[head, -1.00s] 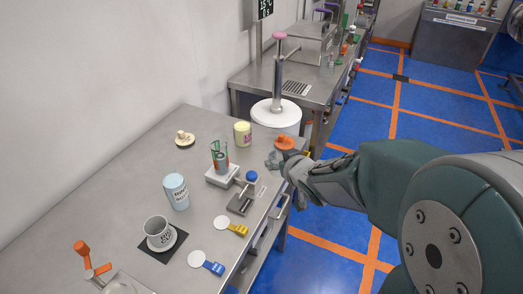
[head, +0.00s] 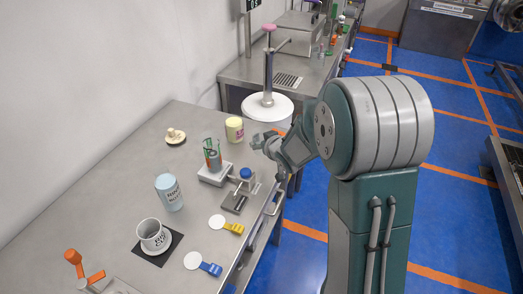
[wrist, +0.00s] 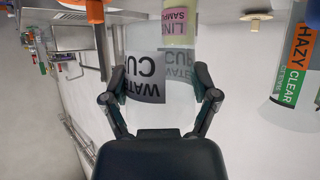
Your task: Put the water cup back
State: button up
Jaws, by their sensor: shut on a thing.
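My gripper (head: 262,141) is above the right edge of the steel bench, near the yellow jar. In the wrist view its two dark fingers (wrist: 158,88) are closed around a pale, see-through cup (wrist: 136,45) with a grey and white label reading WATER CUP. A second, fainter WATER CUP lettering shows beside it; I cannot tell whether it is on the cup or behind it. In the head view the cup is too small and pale to make out.
Bare steel lies left.

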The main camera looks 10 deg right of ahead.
jog(key=w+f, duration=0.2)
jog(key=shift+w+d+f, duration=0.1)
jog(key=shift+d+f, duration=0.25)
jog(key=shift+d, duration=0.05)
notch_tip(320, 180, down, 3)
jog(key=shift+a+f, duration=0.1)
jog(key=shift+a, duration=0.05)
jog(key=o, duration=1)
jog(key=shift+o, duration=0.2)
